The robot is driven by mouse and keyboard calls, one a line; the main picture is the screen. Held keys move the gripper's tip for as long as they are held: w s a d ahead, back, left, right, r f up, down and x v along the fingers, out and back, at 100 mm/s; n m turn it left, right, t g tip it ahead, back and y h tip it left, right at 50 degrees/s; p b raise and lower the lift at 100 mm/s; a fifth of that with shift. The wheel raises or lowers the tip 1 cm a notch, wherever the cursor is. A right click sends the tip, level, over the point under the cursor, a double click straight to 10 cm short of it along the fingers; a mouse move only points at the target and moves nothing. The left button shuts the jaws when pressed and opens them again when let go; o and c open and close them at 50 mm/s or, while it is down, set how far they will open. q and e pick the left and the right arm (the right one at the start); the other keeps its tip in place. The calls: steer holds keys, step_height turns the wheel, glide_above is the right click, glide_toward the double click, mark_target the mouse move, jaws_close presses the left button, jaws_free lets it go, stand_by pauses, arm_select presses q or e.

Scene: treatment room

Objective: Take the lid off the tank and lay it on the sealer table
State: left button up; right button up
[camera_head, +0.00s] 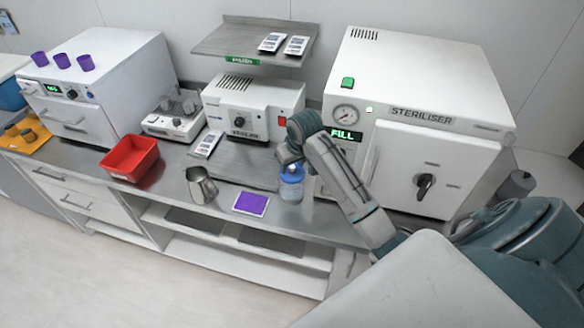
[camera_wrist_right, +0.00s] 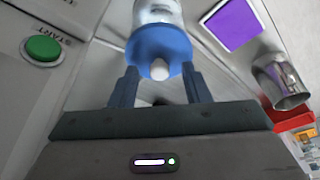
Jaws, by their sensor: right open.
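A clear tank (camera_head: 291,188) with a blue lid (camera_head: 292,174) stands upright on the steel counter, left of the steriliser's front. In the right wrist view the blue lid (camera_wrist_right: 165,42) shows close up, with a pale knob (camera_wrist_right: 160,70) on it. My right gripper (camera_wrist_right: 160,78) is open, its two fingers pointing at the lid, one to either side of the knob. In the head view the right gripper (camera_head: 290,158) is just above the lid, partly hidden by its own wrist. The steel sealer table (camera_head: 240,160) lies before the white sealer (camera_head: 252,108). My left gripper is out of view.
The steriliser (camera_head: 425,110) stands close on the right. A metal jug (camera_head: 201,186) and a purple square (camera_head: 251,204) sit left of the tank. A red bin (camera_head: 130,160) is further left. A shelf (camera_head: 255,40) overhangs the sealer.

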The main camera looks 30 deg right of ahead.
jaws_close()
stand_by(0.4)
